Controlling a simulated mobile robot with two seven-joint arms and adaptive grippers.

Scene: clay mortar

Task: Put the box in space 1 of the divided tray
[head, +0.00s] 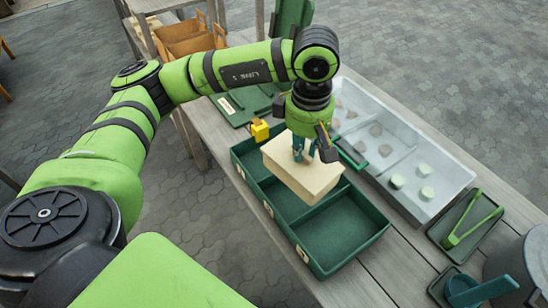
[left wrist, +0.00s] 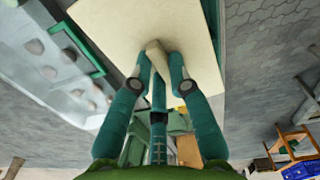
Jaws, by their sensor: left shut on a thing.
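The box (head: 305,176) is a pale cream block with a small knob-like grip on top. My left gripper (head: 303,154) points down and is shut on this grip. The box hangs over the middle of the green divided tray (head: 285,231), apparently above its rim, and hides part of the dividers. The tray has small pale labels along its front wall; their numbers are too small to read. Its near-right compartment (head: 345,225) looks empty. In the left wrist view, the fingers (left wrist: 160,62) close on the grip and the box (left wrist: 112,22) fills the upper middle. My right gripper is not in view.
A pale, partitioned case (head: 395,150) with several stones and green discs stands behind the tray. To the right are a small dark tray with green tongs (head: 468,222), a teal scoop (head: 480,290) and a grey tub (head: 525,255). Bare planks show at the table's lower front.

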